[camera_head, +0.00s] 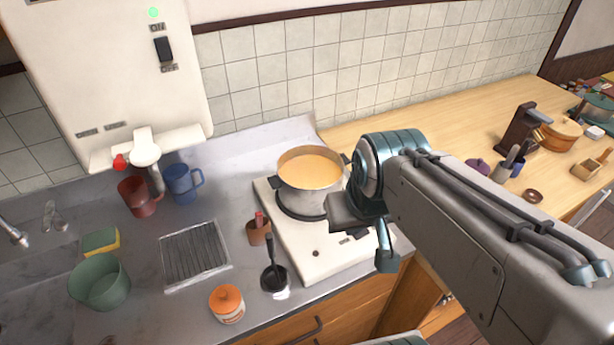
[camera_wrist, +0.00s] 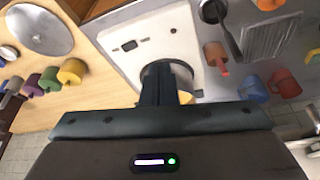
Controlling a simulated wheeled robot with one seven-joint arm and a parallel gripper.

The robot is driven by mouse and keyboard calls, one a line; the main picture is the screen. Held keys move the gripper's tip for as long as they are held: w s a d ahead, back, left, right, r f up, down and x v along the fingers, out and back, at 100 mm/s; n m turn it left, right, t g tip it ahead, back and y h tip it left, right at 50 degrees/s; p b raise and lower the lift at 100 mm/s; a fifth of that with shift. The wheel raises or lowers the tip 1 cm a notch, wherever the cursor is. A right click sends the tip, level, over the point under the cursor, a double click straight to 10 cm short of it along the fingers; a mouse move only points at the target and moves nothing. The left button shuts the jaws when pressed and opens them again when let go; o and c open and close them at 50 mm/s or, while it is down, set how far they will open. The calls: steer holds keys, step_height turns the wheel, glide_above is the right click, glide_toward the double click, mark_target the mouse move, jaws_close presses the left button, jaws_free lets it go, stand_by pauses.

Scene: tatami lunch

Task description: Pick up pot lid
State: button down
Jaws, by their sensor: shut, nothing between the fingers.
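A round grey metal disc (camera_wrist: 40,29), which looks like the pot lid, lies on the wooden counter at the upper left of the wrist view. In the head view I cannot see it; my arm covers part of that counter. The pot (camera_head: 310,170) is uncovered, holds orange soup and stands on the white stove (camera_head: 318,247). My gripper (camera_wrist: 168,70) is shut and empty, apart from the disc, and its fingers hide most of the pot in the wrist view. In the head view my gripper (camera_head: 387,262) shows in front of the stove's right side.
A ladle (camera_head: 271,258) in a holder and an orange-lidded jar (camera_head: 227,303) stand left of the stove. Red (camera_head: 138,197) and blue (camera_head: 181,184) mugs stand farther left. Several coloured cups, including a yellow one (camera_wrist: 72,71), stand near the disc. Bare wood (camera_wrist: 105,67) lies between them and the stove.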

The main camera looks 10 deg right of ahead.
steer(key=shift+a, duration=0.1)
stand_by(0.3)
steer(key=c, duration=2.1)
jaws_free()
steer(key=shift+c, duration=0.2)
steer(key=o, duration=1)
steer(key=shift+c, duration=1.3)
